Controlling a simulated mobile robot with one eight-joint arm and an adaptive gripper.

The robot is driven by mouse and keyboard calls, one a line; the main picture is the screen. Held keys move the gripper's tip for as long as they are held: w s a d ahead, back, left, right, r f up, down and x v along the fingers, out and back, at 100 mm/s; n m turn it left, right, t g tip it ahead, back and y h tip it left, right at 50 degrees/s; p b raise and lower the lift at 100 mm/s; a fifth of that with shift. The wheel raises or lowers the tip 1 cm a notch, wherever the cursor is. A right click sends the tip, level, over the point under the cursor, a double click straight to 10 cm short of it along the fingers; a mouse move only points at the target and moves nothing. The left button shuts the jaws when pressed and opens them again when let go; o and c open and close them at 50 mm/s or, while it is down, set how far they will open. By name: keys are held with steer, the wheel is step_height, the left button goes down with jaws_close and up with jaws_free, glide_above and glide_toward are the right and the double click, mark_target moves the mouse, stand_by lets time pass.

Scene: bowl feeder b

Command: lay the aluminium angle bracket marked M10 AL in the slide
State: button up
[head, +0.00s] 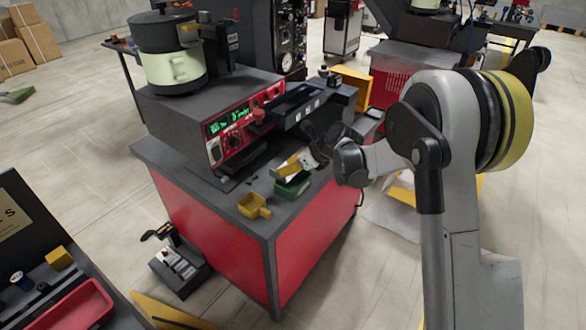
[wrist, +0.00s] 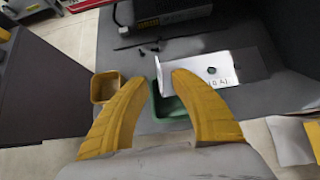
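The aluminium angle bracket (wrist: 240,66) is silvery, with a round hole and a partly hidden marking on its flat leg. Its short upright leg (wrist: 160,76) stands between my fingers, nearer the right one. My gripper (wrist: 150,78) has two yellow fingers spread apart. The right finger covers part of the bracket; contact is unclear. A green container (wrist: 170,108) sits under the bracket and shows in the head view (head: 292,187). In the head view my gripper (head: 296,164) is low over the bench's front right corner. A long dark channel (head: 296,106) beside the feeder may be the slide.
A yellow cup (head: 254,206) stands left of the green container on the grey-topped red bench (head: 205,228). Small dark screws (wrist: 142,53) lie behind it. The control box (head: 240,132) with the bowl (head: 172,62) rises behind. The bench's front edge is close.

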mark_target(278, 179)
steer(key=b+x, duration=0.1)
steer(key=x, duration=0.2)
steer(key=b+x, duration=0.1)
steer(key=x, duration=0.1)
steer(key=shift+s+f+b, duration=0.25)
steer(key=shift+f+b, duration=0.1)
steer(key=shift+f, duration=0.15)
steer(key=shift+w+a+f, duration=0.2)
steer(key=shift+f, duration=0.05)
steer(key=shift+r, duration=0.15)
jaws_close()
